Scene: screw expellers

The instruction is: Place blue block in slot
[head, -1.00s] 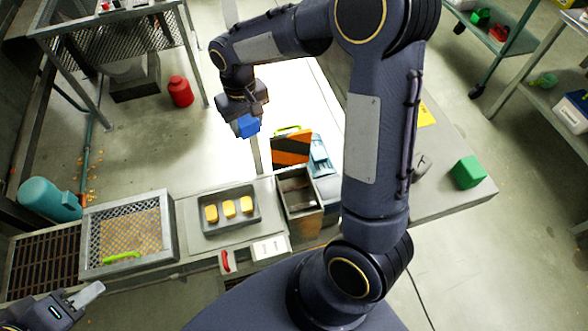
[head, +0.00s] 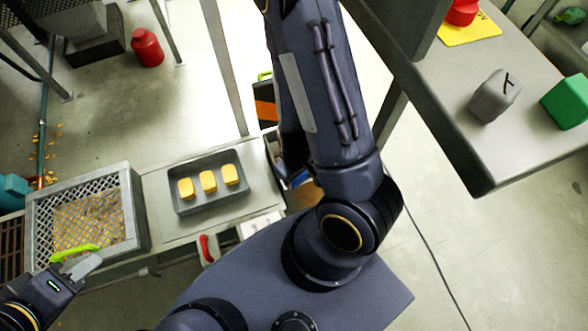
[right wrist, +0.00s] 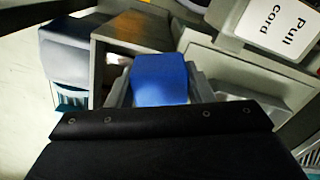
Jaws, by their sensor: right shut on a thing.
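The blue block (right wrist: 160,78) is between the fingers of my right gripper (right wrist: 160,92) in the right wrist view, and the gripper is shut on it. Beyond the block is an open-topped box (right wrist: 130,30) with a brownish inner wall; the block covers part of its opening. I cannot tell whether the block is above the opening or inside it. In the head view my right arm hides the right gripper and most of the box (head: 301,198). My left gripper (head: 80,266) is at the lower left, near a green handle (head: 75,253); its opening is unclear.
A grey tray (head: 208,208) with yellow blocks (head: 208,181) sits on the bench left of the box. A mesh-covered bin (head: 132,205) stands further left. A "Pull cord" label (right wrist: 283,20) is at the wrist view's upper right. A table (head: 470,150) at right holds grey and green blocks.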

